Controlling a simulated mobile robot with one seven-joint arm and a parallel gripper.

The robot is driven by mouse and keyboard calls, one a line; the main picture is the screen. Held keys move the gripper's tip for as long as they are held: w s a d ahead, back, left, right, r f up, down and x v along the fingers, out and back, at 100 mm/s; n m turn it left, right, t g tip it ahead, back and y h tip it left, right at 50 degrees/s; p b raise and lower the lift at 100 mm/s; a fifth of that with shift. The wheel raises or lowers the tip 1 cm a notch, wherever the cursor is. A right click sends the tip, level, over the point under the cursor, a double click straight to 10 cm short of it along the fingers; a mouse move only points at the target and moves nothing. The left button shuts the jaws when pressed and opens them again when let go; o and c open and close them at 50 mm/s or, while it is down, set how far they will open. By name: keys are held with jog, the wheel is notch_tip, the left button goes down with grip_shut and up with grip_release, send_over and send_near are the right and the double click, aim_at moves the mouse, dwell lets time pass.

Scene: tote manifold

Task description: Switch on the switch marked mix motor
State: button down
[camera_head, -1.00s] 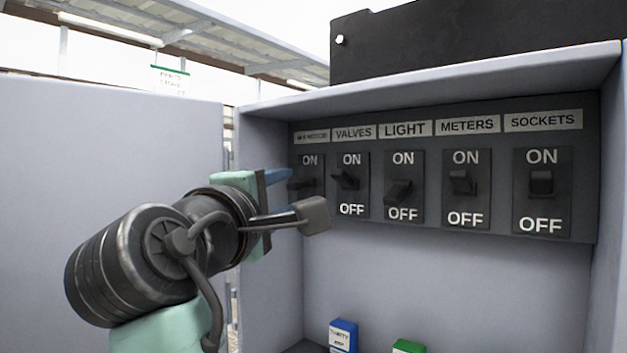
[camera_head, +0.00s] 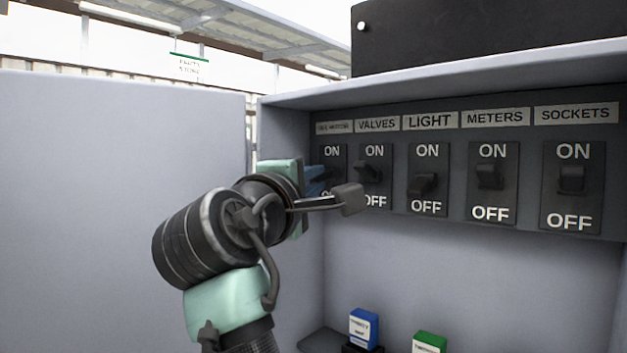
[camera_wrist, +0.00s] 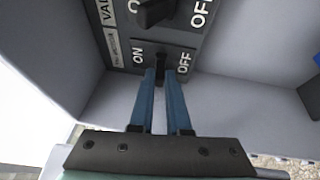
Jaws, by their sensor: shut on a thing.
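The mix motor switch (camera_head: 333,152) is the leftmost in the row, under a small label (camera_head: 333,127) that is hard to read. It has ON above and OFF below; my gripper covers part of its lower half. In the wrist view the switch plate (camera_wrist: 174,52) shows ON at left and OFF at right. My gripper (camera_wrist: 159,74) has its two blue fingers closed around the dark lever (camera_wrist: 160,63) between those words. In the head view my gripper (camera_head: 322,180) reaches the switch from the left. Which way the lever is tilted is unclear.
The valves switch (camera_head: 374,176) is close beside my gripper, followed by the light (camera_head: 428,181), meters (camera_head: 493,184) and sockets (camera_head: 573,186) switches. An open door (camera_head: 120,200) stands left. A blue box (camera_head: 363,328) and a green box (camera_head: 429,342) sit low in the cabinet.

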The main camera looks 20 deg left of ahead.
jog(key=r+m+g+p, duration=0.1)
jog(key=g+p, duration=0.2)
jog(key=p, duration=0.4)
jog(key=r+m+g+p, duration=0.1)
jog(key=r+g+p, duration=0.1)
jog(key=p, duration=0.4)
jog(key=shift+w+g+p, duration=0.2)
jog(key=shift+g+p, duration=0.15)
jog(key=shift+g, duration=0.15)
jog(key=c, duration=0.9)
grip_release()
jog(key=shift+d, duration=0.1)
